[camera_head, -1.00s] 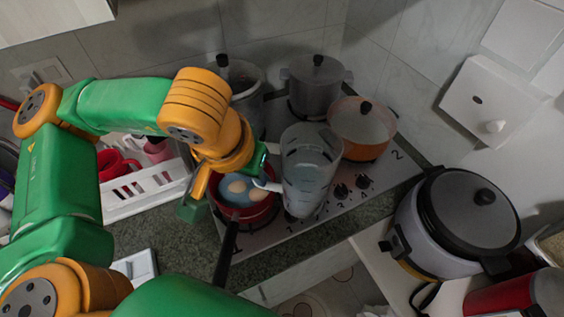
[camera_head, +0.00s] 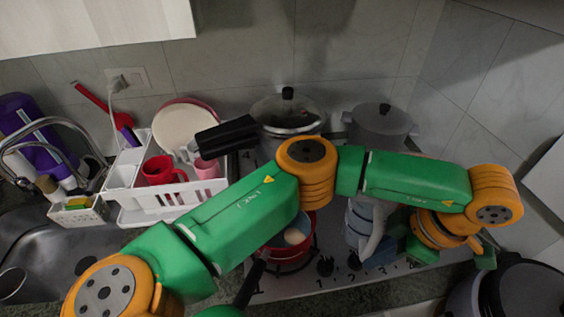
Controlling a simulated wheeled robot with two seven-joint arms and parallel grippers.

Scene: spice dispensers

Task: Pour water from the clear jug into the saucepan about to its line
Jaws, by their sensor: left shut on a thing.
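The red saucepan (camera_head: 290,257) sits at the front left of the stove, partly covered by my left arm. Pale water and an egg show inside it, and its dark handle points to the front. I cannot make out its line. The clear jug (camera_head: 356,222) is right of the saucepan, greyish, its upper part hidden behind my arm. Its pale handle (camera_head: 374,238) faces the front. My left gripper (camera_head: 392,246) is at the right of the jug, shut on its handle; the fingertips are partly hidden. My right gripper is not in view.
A lidded glass pot (camera_head: 287,112) and a grey lidded pot (camera_head: 381,128) stand at the back of the stove. A white dish rack (camera_head: 150,205) with red cups is at the left, near the sink (camera_head: 35,240). A dark-lidded cooker (camera_head: 520,290) is at the lower right.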

